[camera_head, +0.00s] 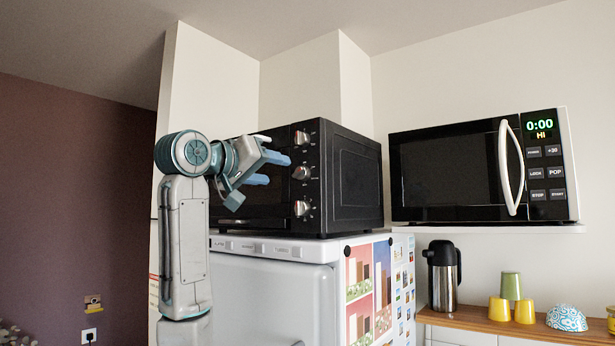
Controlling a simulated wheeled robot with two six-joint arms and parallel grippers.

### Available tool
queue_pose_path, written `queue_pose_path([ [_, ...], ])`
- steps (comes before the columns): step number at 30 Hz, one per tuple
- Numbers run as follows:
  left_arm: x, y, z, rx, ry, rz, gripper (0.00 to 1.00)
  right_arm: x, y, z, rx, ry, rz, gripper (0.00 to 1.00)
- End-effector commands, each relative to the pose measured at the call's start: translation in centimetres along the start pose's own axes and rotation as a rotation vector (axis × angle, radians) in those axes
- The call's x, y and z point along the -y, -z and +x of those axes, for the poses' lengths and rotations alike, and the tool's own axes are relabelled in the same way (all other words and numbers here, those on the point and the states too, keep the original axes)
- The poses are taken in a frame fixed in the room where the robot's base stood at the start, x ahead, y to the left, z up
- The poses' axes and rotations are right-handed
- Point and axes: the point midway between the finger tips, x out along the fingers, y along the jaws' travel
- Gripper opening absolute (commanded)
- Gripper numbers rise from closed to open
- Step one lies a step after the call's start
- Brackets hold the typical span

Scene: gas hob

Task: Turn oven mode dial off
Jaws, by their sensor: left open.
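The black oven (347,182) sits on top of a white fridge-like appliance. Three dials run down its front: a top dial (301,138), a middle dial (301,173) and a bottom dial (302,208). I cannot read the marks that would tell which is the mode dial. My left gripper (274,168) is open and empty in front of the oven, with its blue fingertips pointing right toward the dials. In the picture the tips end just left of the top and middle dials; contact cannot be told. The gripper hides part of the oven's door. My right gripper is not in view.
The white appliance (270,290) stands below the oven, with pictures on its side. A microwave (450,172) with a white handle sits on a shelf at the right. A flask (442,275), cups (511,287) and a patterned bowl (566,318) stand on a wooden counter.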

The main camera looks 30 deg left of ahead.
Motion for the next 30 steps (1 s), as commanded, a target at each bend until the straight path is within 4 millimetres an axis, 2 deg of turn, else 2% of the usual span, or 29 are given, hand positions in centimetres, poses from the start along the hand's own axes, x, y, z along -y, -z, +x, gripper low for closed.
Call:
queue_pose_path([
  [4,-0.3,0.4,2.2,0.003,0.0,0.0,0.52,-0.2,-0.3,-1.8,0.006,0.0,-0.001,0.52],
  [11,-0.3,0.5,6.7,0.004,0.0,-0.001,0.52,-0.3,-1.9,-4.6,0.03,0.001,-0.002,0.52],
  [15,-0.2,0.3,8.7,0.002,0.0,-0.001,0.52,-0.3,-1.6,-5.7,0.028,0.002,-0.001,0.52],
  [23,-0.1,0.1,10.2,-0.001,0.0,0.0,0.52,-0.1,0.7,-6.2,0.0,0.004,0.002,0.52],
  [30,0.0,0.1,10.2,-0.001,0.0,0.0,0.5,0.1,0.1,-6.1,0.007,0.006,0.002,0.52],
])
